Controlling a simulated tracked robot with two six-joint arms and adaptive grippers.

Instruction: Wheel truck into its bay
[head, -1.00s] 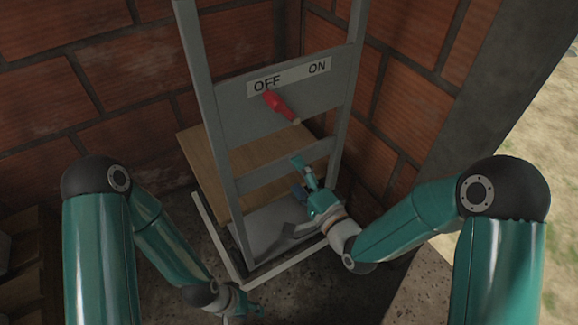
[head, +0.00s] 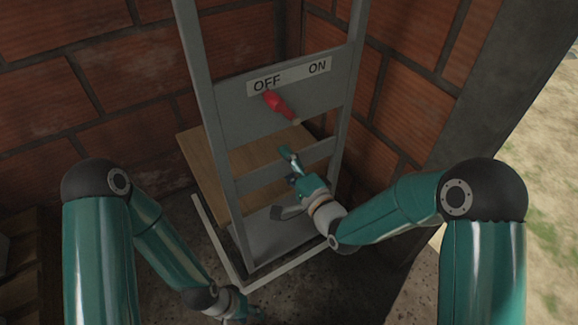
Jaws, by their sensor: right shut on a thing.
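A tall grey upright frame (head: 222,168) with crossbars and a flat grey foot plate (head: 262,243) stands against the brick corner. I cannot tell whether this frame is the truck. White lines (head: 219,243) on the floor run along its left and front sides. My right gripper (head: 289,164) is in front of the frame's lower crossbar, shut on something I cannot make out. A curved grey shape shows under it, over the foot plate. My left gripper (head: 240,308) is low at the bottom edge, left of the frame's front, and its jaws are unclear.
A panel (head: 232,114) on the frame carries an OFF/ON label (head: 289,77) and a red lever (head: 279,105) under OFF. A wooden box (head: 203,160) is behind the frame. Brick walls close off the back and right. A grey post (head: 465,105) stands right, with open ground beyond.

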